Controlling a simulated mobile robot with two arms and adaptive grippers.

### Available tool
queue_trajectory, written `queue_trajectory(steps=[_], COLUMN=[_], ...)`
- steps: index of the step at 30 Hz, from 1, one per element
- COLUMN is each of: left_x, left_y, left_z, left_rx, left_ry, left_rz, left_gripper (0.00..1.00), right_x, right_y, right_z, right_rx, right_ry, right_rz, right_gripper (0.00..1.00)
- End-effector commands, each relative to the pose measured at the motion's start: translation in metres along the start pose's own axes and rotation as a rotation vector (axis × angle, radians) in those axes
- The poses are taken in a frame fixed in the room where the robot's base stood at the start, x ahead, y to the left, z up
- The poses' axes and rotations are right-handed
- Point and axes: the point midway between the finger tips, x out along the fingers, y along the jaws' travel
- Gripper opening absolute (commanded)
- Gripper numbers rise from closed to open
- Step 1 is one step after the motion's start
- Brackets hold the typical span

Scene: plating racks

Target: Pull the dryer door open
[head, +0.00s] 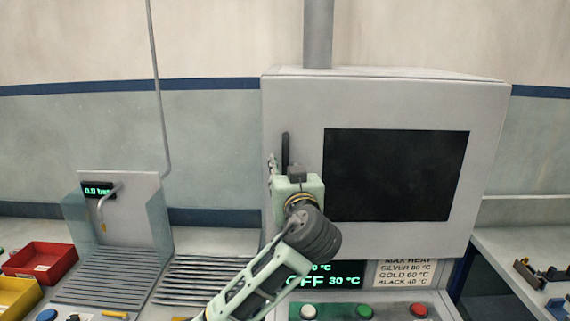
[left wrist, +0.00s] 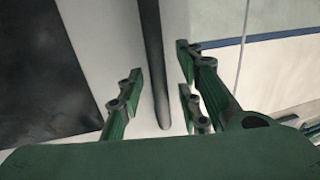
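The dryer is a large grey-white box, and its front door (head: 300,100) has a dark window (head: 395,175). The door looks closed. A dark vertical bar handle (head: 285,152) is on the door's left side; it also shows in the left wrist view (left wrist: 154,65). My left gripper (head: 272,162) is up at the handle in the head view, with its fingers mostly hidden by its own body. In the left wrist view the green fingers (left wrist: 155,100) are spread apart, with the handle's lower end between them and a gap on both sides. My right gripper is not in view.
Below the door is a control panel with a green display (head: 335,281) and several buttons. A sink-like station with a ribbed tray (head: 110,277) and red (head: 42,262) and yellow bins stand at left. A side table (head: 515,262) with small parts is at right.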

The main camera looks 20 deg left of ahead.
Motion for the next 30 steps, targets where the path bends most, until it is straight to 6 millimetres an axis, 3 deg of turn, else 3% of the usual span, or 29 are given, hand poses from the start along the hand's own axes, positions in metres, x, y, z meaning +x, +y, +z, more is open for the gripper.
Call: queue_trajectory(steps=[11,22,30], left_x=[0.0081,0.0078,0.0078], left_y=[-0.0001,-0.0001,-0.0002], left_z=[0.0007,0.0006,0.0006], left_rx=[0.0,0.0,0.001], left_ry=[0.0,0.0,0.0], left_rz=[0.001,0.001,0.001], left_gripper=[0.33,0.0,0.0], right_x=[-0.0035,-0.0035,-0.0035], right_y=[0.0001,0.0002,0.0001], right_z=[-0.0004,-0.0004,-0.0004], right_rx=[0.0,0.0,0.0], right_ry=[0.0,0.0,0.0], right_rz=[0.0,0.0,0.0], right_gripper=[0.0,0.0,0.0])
